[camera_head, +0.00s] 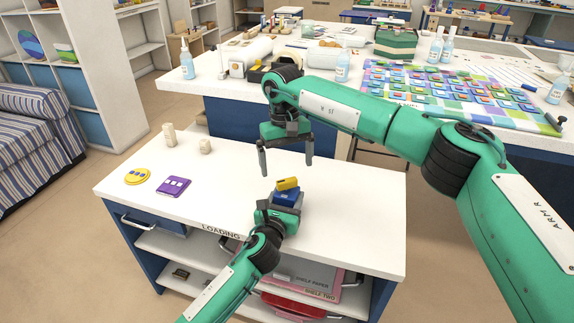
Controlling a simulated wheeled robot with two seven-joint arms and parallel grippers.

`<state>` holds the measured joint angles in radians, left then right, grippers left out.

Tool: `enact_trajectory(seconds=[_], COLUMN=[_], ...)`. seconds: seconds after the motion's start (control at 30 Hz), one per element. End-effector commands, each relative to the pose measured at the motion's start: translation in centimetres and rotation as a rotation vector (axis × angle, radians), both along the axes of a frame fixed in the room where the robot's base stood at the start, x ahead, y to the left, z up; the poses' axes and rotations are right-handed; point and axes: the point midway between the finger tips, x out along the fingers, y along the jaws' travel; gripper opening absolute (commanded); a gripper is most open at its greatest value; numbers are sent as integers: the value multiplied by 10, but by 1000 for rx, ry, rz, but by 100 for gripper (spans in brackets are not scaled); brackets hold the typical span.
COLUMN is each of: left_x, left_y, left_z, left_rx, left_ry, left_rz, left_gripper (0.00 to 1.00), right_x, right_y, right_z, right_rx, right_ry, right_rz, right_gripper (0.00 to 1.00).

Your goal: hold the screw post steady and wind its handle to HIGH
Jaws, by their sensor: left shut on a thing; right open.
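The screw post (286,196) is a small blue block standing on the white table, with a yellow handle (288,183) on top that points to the right. My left gripper (284,204) comes in low from the front and is shut on the blue post; its fingers are mostly hidden. My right gripper (286,168) hangs above, fingers pointing down and spread apart, empty. Its fingertips are slightly above and behind the handle in the picture, apart from it. No HIGH mark can be read.
On the white table (350,220), marked LOADING, lie a yellow disc (137,176), a purple square piece (174,186) and two beige pegs (169,134). Shelves are below its front edge. A bench (210,87) with bottles and colored tiles stands behind. The table's right side is clear.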

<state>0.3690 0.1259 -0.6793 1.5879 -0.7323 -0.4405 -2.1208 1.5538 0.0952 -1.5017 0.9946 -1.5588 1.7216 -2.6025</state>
Motion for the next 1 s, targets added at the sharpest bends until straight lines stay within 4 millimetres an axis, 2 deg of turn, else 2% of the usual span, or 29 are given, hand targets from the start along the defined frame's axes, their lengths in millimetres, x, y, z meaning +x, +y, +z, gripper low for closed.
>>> enact_trajectory(seconds=[0.3, 0.5, 0.7, 1.0], left_x=[0, 0, 0, 0], left_y=[0, 0, 0, 0], left_z=[0, 0, 0, 0], left_rx=[0, 0, 0, 0], left_ry=[1, 0, 0, 0], left_rz=[0, 0, 0, 0], left_gripper=[33, 33, 33, 33], right_x=[8, 11, 12, 12], right_y=[3, 5, 5, 5], right_z=[68, 96, 106, 105], right_rx=[0, -1, 0, 0], right_ry=[-3, -1, 0, 0], right_rz=[-1, 0, 0, 0], right_gripper=[98, 98, 98, 98])
